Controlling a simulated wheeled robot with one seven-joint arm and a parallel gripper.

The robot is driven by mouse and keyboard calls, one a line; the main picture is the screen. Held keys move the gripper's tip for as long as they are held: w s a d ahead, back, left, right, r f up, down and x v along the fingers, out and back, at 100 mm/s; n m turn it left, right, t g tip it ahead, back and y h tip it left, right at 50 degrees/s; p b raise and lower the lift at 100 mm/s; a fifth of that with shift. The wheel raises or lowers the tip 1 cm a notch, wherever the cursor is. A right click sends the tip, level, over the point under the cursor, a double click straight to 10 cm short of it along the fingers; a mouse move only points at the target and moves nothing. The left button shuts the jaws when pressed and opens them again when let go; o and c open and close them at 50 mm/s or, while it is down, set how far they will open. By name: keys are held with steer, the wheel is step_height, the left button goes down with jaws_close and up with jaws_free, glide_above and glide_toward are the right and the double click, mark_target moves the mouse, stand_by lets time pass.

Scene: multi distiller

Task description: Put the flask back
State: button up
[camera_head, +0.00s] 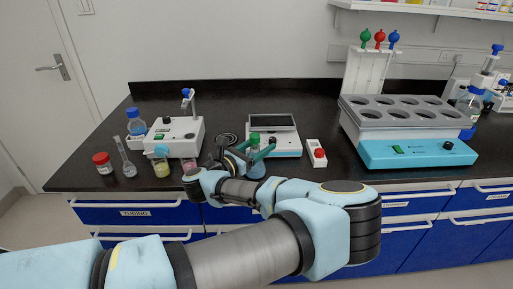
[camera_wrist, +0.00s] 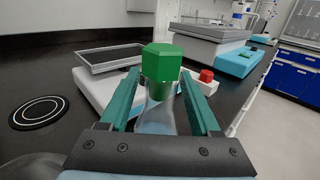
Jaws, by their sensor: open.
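The flask (camera_head: 256,170) is a clear vessel with bluish contents and a green cap. It stands on the dark bench in front of the white balance (camera_head: 288,143). In the wrist view the flask (camera_wrist: 157,118) is upright between the two green fingers of my gripper (camera_wrist: 161,75), its green cap at fingertip height. The fingers are open, one on each side, with a visible gap at least on the right. The flask's base is hidden by my gripper. In the head view my gripper (camera_head: 256,152) is around the flask, partly hidden by my arm.
A small box with a red button (camera_head: 317,153) stands right of the balance. A multi-position heating unit (camera_head: 418,152) is farther right. Left are a stirrer-like device (camera_head: 173,135), a blue-capped bottle (camera_head: 137,125) and a red-capped jar (camera_head: 103,163). A round ringed pad (camera_wrist: 38,112) lies on the bench.

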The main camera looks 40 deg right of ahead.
steer(key=shift+r, duration=0.2)
steer(key=s+a+b, duration=0.1)
steer(key=a+b, duration=0.2)
steer(key=a, duration=0.9)
steer(key=shift+s+f, duration=0.1)
